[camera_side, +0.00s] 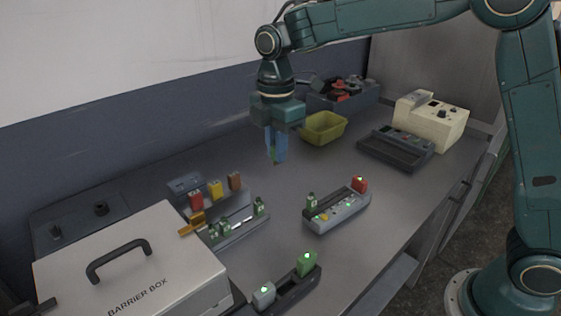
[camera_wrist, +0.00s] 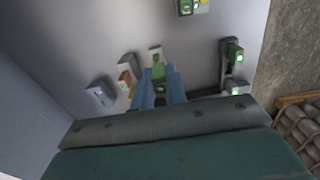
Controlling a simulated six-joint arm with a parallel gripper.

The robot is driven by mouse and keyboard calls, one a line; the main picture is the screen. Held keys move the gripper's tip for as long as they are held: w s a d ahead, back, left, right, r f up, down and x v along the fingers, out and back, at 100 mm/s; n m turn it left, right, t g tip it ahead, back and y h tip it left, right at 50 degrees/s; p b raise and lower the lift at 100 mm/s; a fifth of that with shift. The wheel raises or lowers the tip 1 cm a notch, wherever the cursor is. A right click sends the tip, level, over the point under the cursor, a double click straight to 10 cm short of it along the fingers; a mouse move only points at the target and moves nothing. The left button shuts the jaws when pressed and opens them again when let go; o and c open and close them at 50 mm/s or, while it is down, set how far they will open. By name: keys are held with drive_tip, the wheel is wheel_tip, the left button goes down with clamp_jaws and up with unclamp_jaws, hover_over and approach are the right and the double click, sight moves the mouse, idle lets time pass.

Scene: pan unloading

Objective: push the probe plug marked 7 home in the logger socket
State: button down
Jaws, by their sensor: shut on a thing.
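My gripper (camera_side: 275,150) hangs above the middle of the bench, behind the plug racks, with its blue fingers pointing down. It is shut on a green plug, which shows between the fingers in the wrist view (camera_wrist: 158,74); no number on it can be read. A grey unit with lit indicators (camera_side: 338,213), which looks like the logger, stands to the right and nearer the side camera. It carries a green plug (camera_side: 311,201) and a red plug (camera_side: 359,184). Its sockets are too small to make out. The held plug is up in the air, apart from the unit.
A rack with green plugs (camera_side: 236,231) stands left, before red (camera_side: 195,201), yellow (camera_side: 215,190) and brown (camera_side: 235,181) blocks. The barrier box (camera_side: 140,265), a dark front holder (camera_side: 290,293), a yellow-green bin (camera_side: 324,128) and a cream instrument (camera_side: 440,122) surround open bench.

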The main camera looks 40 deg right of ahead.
hover_over(326, 202)
drive_tip(key=shift+m, duration=0.3)
wheel_tip(326, 202, down, 6)
drive_tip(key=shift+f, duration=0.25)
drive_tip(key=shift+f, duration=0.4)
drive_tip(key=shift+f, duration=1.75)
drive_tip(key=shift+f, duration=0.9)
idle(0.3)
drive_tip(key=c, duration=1.3)
unclamp_jaws()
drive_tip(key=shift+c, duration=0.2)
drive_tip(key=shift+r, duration=0.1)
wheel_tip(326, 202, up, 14)
